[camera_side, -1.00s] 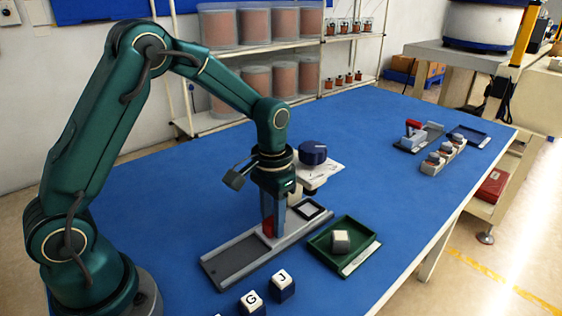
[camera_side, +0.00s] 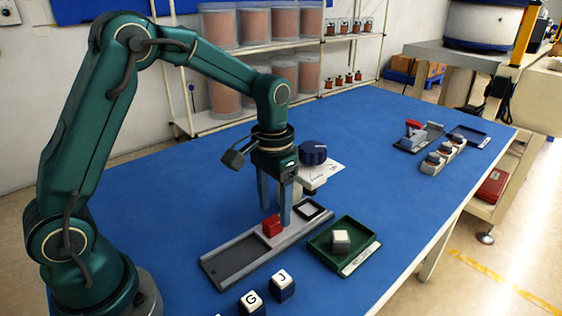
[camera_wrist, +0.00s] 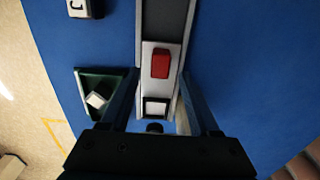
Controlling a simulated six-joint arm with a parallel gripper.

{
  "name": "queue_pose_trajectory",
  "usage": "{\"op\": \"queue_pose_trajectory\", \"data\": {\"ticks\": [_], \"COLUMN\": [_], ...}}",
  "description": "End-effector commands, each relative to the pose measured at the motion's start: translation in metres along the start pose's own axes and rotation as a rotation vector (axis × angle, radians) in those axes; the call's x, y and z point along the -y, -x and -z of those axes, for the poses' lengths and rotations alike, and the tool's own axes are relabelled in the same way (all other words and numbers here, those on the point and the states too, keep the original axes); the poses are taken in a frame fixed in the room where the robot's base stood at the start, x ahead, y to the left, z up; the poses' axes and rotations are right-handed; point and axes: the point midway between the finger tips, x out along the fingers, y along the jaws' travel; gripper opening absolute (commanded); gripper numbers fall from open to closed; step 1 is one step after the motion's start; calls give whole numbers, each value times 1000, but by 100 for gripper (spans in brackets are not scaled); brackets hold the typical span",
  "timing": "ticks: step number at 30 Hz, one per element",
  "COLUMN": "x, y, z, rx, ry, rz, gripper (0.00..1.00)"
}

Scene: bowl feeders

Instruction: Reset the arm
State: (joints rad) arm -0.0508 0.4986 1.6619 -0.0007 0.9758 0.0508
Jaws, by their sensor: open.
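My gripper (camera_side: 275,207) points down over the grey track fixture (camera_side: 238,262), with its two fingers apart and nothing between them. A red block (camera_side: 272,226) sits on the light middle part of the fixture, just below and beside the fingertips. In the wrist view the red block (camera_wrist: 160,64) lies ahead of the open fingers (camera_wrist: 155,112), on the white section. A black-framed white square (camera_wrist: 156,107) is at the near end of the fixture.
A green tray (camera_side: 365,255) holding a grey-and-white cube (camera_side: 341,240) stands right of the fixture. Lettered cubes G (camera_side: 251,303) and J (camera_side: 281,285) are at the front. A second fixture (camera_side: 428,137) and several small blocks stand far right. The blue table (camera_side: 380,180) between is clear.

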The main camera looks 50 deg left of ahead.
Motion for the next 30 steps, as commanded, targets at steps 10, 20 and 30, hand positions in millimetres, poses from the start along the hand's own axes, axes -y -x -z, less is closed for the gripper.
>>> {"op": "queue_pose_trajectory", "data": {"ticks": [10, 20, 30], "x": [0, -2, -10], "y": [16, 46, 116], "z": [0, 2, -52], "rx": [1, -90, -319], "ry": [0, -7, -20], "rz": [0, 4, 10], "gripper": [62, 62, 62]}}
